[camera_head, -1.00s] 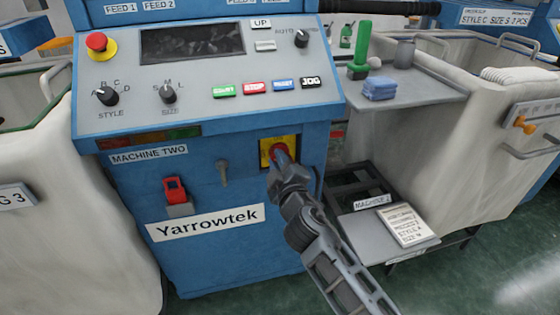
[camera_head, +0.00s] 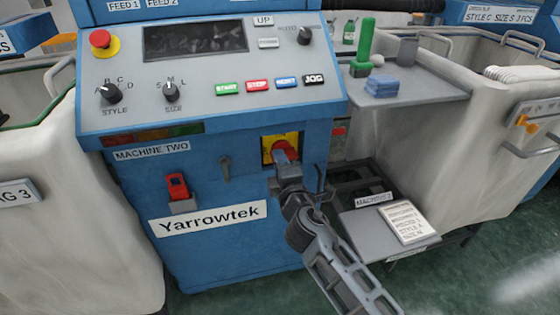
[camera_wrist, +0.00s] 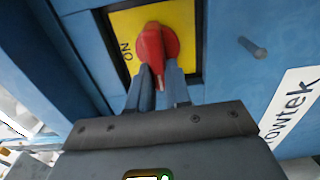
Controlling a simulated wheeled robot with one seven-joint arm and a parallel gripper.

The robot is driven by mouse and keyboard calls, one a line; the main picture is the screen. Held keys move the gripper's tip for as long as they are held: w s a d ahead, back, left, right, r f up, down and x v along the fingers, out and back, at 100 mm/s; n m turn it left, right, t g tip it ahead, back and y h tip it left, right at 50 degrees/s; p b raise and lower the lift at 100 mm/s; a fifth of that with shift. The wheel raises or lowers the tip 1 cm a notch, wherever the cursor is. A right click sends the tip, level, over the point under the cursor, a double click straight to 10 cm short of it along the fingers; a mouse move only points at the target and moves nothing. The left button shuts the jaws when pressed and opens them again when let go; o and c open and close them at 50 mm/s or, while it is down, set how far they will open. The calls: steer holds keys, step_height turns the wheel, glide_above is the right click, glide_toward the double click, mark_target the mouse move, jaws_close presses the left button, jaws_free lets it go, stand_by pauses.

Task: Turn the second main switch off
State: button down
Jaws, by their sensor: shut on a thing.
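The main switch is a red rotary handle (camera_head: 284,150) on a yellow plate (camera_head: 267,145), low on the right of the blue cabinet labelled MACHINE TWO. In the wrist view the red handle (camera_wrist: 157,46) sits on the yellow plate (camera_wrist: 127,24), with the word ON printed at the plate's left. My gripper (camera_wrist: 159,84) is shut on the red handle, with a finger on each side of its lower end. In the head view my gripper (camera_head: 286,165) reaches the switch from the lower right and hides part of it.
A red lever (camera_head: 177,187) and a grey key-like handle (camera_head: 225,168) are left of the switch. Above is the control panel (camera_head: 200,115) with an emergency stop (camera_head: 103,43). Right stand a side shelf (camera_head: 430,90), a low step with a card (camera_head: 405,222) and a white bin (camera_head: 480,130).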

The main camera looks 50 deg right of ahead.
stand_by(0.3)
steer(key=c, duration=1.1)
jaws_free()
steer(key=shift+o, duration=0.2)
steer(key=b+v, duration=0.1)
steer(key=v, duration=0.6)
steer(key=shift+s+a, duration=0.25)
steer(key=shift+s, duration=0.1)
